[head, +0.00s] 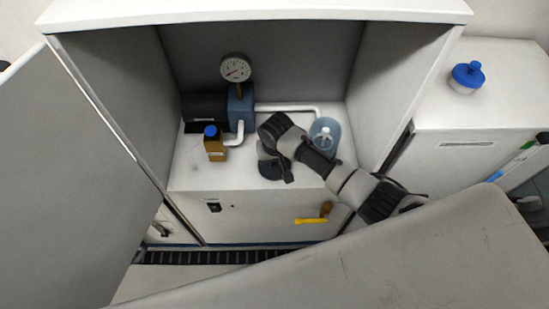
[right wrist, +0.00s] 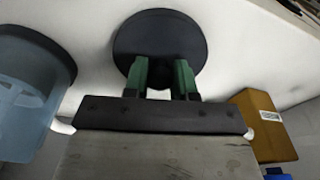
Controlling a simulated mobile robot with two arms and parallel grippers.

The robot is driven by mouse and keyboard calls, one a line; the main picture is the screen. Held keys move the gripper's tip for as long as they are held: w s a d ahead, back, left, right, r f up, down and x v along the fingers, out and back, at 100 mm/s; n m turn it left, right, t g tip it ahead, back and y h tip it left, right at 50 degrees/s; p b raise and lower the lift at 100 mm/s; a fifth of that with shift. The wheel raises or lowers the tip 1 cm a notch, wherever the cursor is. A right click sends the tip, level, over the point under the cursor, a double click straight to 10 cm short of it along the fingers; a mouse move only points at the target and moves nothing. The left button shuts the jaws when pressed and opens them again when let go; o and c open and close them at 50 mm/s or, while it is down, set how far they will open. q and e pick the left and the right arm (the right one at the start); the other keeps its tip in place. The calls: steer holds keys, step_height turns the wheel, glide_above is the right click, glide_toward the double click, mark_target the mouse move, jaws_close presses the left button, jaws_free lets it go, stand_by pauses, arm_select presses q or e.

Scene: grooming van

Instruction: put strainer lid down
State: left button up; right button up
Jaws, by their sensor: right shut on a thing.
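The strainer lid is a dark round disc (right wrist: 160,35) at the top of the right wrist view. In the head view it is a dark shape (head: 270,172) low over the white cabinet deck, partly hidden by my wrist. My right gripper (right wrist: 161,76) has its green fingers shut on the lid's middle; in the head view the gripper (head: 270,150) points down at the deck. Whether the lid touches the deck I cannot tell. A translucent blue strainer bowl (head: 325,130) stands right of the lid, apart from it; it also shows in the right wrist view (right wrist: 25,100). My left gripper is out of view.
A brown bottle with a blue cap (head: 214,150) stands left of the lid. Behind are a blue-black pump (head: 240,105) and a round gauge (head: 235,68). A yellow lever (head: 312,220) is on the cabinet front. White deck (head: 195,178) is bare near the front left.

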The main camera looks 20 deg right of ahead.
mark_target(276, 169)
steer(key=o, duration=0.9)
steer(key=shift+f, duration=0.15)
steer(key=r, duration=0.4)
steer(key=s+r, duration=0.1)
steer(key=r, duration=0.3)
steer(key=r+p, duration=0.1)
steer(key=r, duration=0.3)
steer(key=shift+s+r, duration=0.15)
steer(key=shift+s, duration=0.1)
